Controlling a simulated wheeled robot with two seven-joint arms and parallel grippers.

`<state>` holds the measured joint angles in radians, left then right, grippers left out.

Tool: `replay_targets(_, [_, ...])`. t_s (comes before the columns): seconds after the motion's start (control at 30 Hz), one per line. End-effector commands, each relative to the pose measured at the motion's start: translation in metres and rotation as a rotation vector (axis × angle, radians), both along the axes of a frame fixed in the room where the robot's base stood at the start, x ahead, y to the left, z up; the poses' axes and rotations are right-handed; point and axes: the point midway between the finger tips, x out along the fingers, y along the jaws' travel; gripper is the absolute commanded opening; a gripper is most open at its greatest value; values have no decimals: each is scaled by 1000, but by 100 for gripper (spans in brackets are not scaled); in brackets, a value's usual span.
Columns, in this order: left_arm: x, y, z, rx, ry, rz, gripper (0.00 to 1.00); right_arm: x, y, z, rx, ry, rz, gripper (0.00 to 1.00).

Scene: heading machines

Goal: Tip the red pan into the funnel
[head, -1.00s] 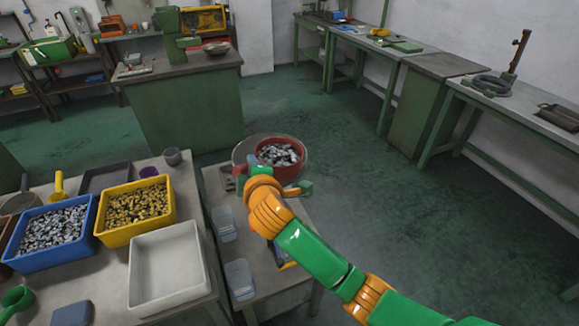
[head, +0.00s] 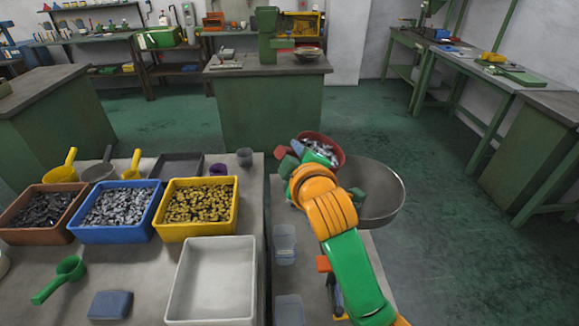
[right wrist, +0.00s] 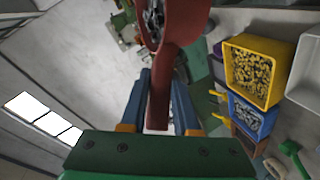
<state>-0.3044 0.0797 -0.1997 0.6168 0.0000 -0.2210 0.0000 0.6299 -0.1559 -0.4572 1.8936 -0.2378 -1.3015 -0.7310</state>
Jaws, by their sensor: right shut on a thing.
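The red pan (head: 330,143) is held up at the left rear rim of the wide grey metal funnel (head: 390,208) in the head view. The pan looks tilted, and grey metal pieces lie in it. My right gripper (head: 290,160) is shut on the pan's handle. In the right wrist view the red pan (right wrist: 172,20) shows with its handle between the fingers of the gripper (right wrist: 161,80). My wrist and the pan hide part of the funnel, including its near left side. I cannot see pieces falling. My left gripper is not in view.
A table at left holds a brown bin (head: 40,222), a blue bin (head: 112,222) and a yellow bin (head: 203,230) of parts. An empty white tray (head: 212,285) and a green scoop (head: 62,278) are in front. Clear plastic tubs (head: 284,245) stand left of my arm.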

Motion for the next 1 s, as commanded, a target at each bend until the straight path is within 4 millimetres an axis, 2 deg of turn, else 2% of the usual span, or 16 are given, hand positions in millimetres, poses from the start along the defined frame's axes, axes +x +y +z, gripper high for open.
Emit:
replay_targets(0.03, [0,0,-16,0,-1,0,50,-1,-4,0,59,-18,0,0])
replay_targets(0.37, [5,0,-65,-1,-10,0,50,-6,-39,27,474,-76,3,0])
replay_targets(0.43, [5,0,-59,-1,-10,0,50,-8,-50,34,560,-85,2,0])
replay_targets(0.57, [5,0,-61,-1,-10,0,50,-10,-70,37,728,-109,2,0])
replay_targets(0.8, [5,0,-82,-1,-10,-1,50,-14,-102,27,990,-144,4,0])
replay_targets(1.0, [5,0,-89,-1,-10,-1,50,-17,-117,24,1109,-160,5,0])
